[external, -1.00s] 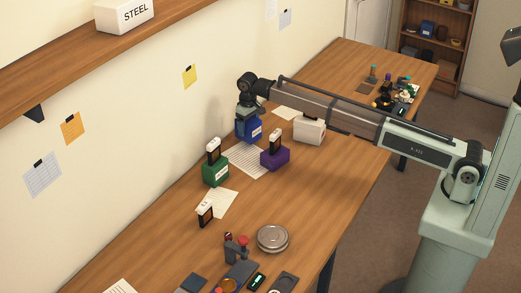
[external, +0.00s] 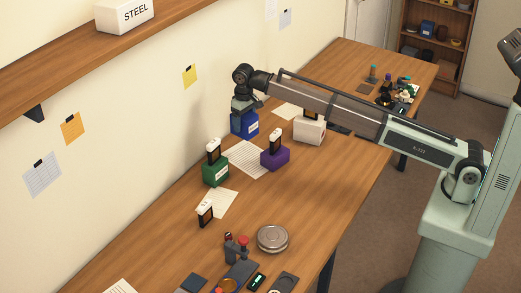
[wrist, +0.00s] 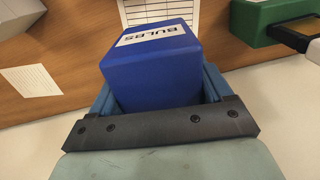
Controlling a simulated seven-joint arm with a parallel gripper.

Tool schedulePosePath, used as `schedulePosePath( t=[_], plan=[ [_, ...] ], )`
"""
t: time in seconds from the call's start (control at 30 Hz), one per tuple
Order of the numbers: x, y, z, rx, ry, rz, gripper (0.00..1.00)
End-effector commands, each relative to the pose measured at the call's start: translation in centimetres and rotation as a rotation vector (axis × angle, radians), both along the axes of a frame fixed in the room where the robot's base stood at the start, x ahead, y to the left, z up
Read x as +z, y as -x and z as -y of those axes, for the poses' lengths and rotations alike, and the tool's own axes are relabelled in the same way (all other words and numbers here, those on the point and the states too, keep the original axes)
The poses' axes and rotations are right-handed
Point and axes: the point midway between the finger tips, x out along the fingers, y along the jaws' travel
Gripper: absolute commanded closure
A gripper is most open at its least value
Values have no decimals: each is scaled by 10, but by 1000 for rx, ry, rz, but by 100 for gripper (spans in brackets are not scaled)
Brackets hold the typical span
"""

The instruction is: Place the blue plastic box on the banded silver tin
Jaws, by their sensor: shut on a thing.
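The blue plastic box (external: 243,124), with a white label reading BULBS, is at the far wall side of the table in the external view. My gripper (external: 243,104) is over it and shut on it. In the wrist view the blue box (wrist: 155,68) sits between the two fingers. Whether it is clear of the table is hard to tell.
A green box (external: 215,173) and a purple box (external: 275,158), each with a dark tag on top, stand between the blue box and the tin. A white box (external: 309,131) is to the right.

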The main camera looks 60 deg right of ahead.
Motion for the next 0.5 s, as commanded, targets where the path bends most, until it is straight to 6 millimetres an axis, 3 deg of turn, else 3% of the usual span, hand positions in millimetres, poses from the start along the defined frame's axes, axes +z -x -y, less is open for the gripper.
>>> schedulePosePath(
  t=[0.03,0.2,0.5],
  plan=[
    [2,13,-21,11,0,1,61],
    [7,49,-83,30,0,1,61],
    [16,123,-179,62,0,1,61]
  ],
)
